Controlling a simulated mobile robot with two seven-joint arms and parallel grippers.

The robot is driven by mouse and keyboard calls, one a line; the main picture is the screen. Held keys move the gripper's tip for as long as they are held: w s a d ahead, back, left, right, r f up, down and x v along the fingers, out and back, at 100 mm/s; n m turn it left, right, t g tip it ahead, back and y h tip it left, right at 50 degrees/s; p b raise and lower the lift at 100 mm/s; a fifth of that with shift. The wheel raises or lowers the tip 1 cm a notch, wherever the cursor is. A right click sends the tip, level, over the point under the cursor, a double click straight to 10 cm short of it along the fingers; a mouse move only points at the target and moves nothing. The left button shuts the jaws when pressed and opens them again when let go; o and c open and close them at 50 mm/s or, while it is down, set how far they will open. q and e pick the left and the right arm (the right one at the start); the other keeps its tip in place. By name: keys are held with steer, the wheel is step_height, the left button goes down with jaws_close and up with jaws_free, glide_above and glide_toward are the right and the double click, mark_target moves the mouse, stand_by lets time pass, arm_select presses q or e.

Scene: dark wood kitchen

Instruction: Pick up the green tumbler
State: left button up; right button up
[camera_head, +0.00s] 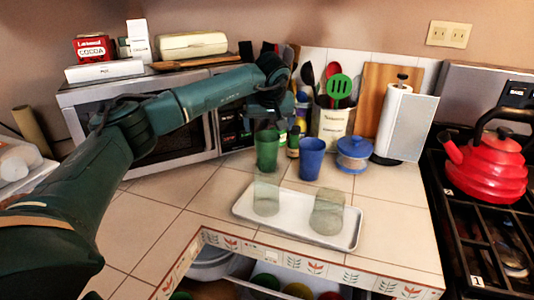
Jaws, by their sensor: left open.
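The green tumbler (267,152) stands upright on the tiled counter (190,196), in front of the microwave's right end. My left arm reaches in from the left. My left gripper (271,118) hangs pointing down just above the tumbler's rim, open. Its fingers are small and dark here, so I cannot tell whether they touch the rim. A blue tumbler (311,160) stands close to the right of the green one. My right gripper is out of view.
A white tray (290,228) with two clear glasses lies in front of the tumblers. The microwave (165,130) is behind. A red kettle (487,168) sits on the stove. Counter left of the tray is clear.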

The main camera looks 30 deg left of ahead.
mark_target(267, 137)
arm_select(q)
steer(key=x, duration=0.6)
steer(key=shift+s+f+p, duration=0.2)
steer(key=shift+f+p, duration=0.15)
steer(key=shift+p, duration=0.05)
steer(key=c, duration=1.3)
steer(key=shift+r, duration=0.1)
